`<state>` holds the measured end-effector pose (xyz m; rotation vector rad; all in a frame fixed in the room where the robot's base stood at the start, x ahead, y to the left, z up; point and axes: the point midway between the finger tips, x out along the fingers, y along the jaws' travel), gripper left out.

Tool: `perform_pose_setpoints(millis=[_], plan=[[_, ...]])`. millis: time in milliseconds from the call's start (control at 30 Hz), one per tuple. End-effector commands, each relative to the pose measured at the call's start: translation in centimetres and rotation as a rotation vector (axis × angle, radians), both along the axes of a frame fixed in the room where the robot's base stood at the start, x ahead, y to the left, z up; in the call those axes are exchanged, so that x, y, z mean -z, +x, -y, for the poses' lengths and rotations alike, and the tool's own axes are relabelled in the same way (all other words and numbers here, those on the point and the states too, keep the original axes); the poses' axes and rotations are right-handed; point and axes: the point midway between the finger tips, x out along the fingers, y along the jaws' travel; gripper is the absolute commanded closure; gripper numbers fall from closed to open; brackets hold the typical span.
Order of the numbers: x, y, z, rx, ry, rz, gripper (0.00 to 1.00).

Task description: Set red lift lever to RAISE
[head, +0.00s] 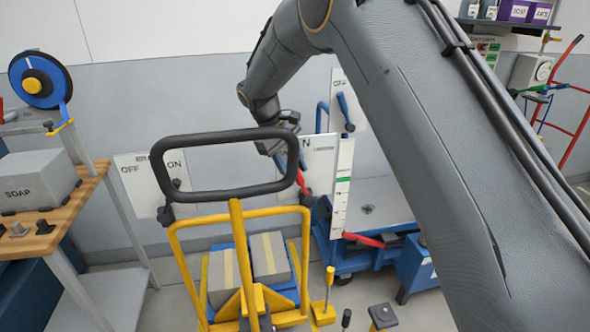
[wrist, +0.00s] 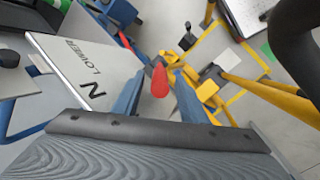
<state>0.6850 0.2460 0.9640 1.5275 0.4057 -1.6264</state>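The red lift lever (head: 304,185) shows as a short red piece just below my gripper (head: 292,155), in front of a white panel (head: 322,150) bearing an "N". In the wrist view its rounded red tip (wrist: 160,80) lies between my two blue-grey fingers, with a gap visible on each side. My gripper (wrist: 158,95) looks open around the lever. The white panel (wrist: 85,65) shows "N" and "LOWER" to the left there. The RAISE marking is not legible in either view, and the lever's base is hidden.
A yellow trolley with a black handle (head: 152,170) stands in front, carrying grey boxes. A blue lift table (head: 370,212) with another red handle (head: 365,240) is behind it. An ON/OFF panel (head: 140,180) is left. A bench (head: 65,215) holds a SOAP box.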

Motion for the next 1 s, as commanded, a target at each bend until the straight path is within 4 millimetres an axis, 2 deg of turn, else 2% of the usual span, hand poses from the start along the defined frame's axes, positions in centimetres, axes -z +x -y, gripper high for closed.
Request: perform_pose_setpoints(millis=[267, 367, 700, 833, 1000], plan=[[-0.2, 0.0, 0.0, 0.001, 0.000, 0.000, 0.61], [-1.0, 0.0, -0.4, 0.001, 0.001, 0.001, 0.61], [-5.9, -0.5, -2.3, -0.001, 0.001, 0.002, 0.61], [-6.9, -0.7, -2.6, 0.000, 0.001, 0.001, 0.61], [-7.3, -0.8, -2.8, 0.000, 0.000, 0.000, 0.61]])
